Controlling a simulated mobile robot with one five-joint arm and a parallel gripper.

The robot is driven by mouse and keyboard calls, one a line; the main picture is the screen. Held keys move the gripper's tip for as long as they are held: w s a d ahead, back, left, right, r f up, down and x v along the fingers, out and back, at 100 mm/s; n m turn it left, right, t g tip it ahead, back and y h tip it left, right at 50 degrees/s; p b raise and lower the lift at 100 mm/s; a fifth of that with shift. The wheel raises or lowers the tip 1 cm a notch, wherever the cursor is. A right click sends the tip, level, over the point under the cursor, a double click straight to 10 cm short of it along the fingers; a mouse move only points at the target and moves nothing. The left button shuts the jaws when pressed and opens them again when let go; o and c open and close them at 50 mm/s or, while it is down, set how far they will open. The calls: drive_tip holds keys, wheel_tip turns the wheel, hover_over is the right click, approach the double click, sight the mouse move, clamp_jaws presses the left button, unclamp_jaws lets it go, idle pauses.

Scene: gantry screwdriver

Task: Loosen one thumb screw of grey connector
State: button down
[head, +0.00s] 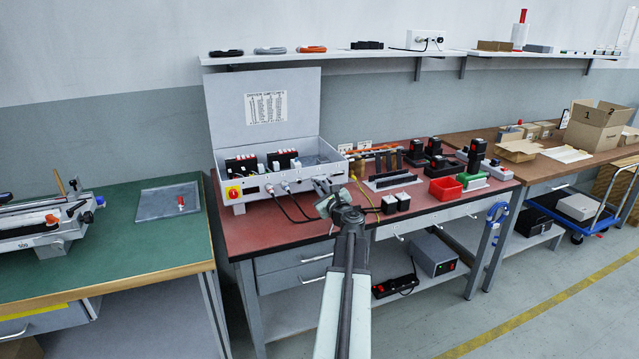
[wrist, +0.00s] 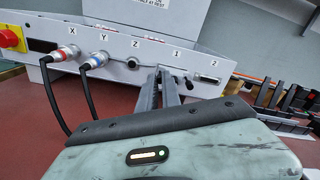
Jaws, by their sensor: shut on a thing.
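The control box (head: 230,197) has a sloping front panel with ports marked X, Y, Z, 1 and 2. My gripper (wrist: 166,72) reaches that panel at the port marked 1, and its two long dark fingers are close together. A small part of the grey connector (wrist: 181,74) shows just right of the fingertips. The fingers hide most of it, and the thumb screw held between them cannot be seen clearly. In the head view my gripper (head: 325,187) is at the right part of the box front.
Left of the fingers, a red-ringed plug (wrist: 60,55) sits in X and a blue-ringed plug (wrist: 96,61) in Y, with black cables hanging down. Port Z (wrist: 132,63) has no cable. Port 2 (wrist: 207,79) is to the right. Black racks (head: 390,180) stand farther right.

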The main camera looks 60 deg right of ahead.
drive_tip(key=n, duration=0.9)
drive_tip(key=shift+a+n, duration=0.1)
drive_tip(key=shift+n, duration=0.3)
drive_tip(key=c, duration=1.8)
unclamp_jaws()
drive_tip(key=shift+w, duration=0.1)
drive_tip(key=shift+o, duration=0.2)
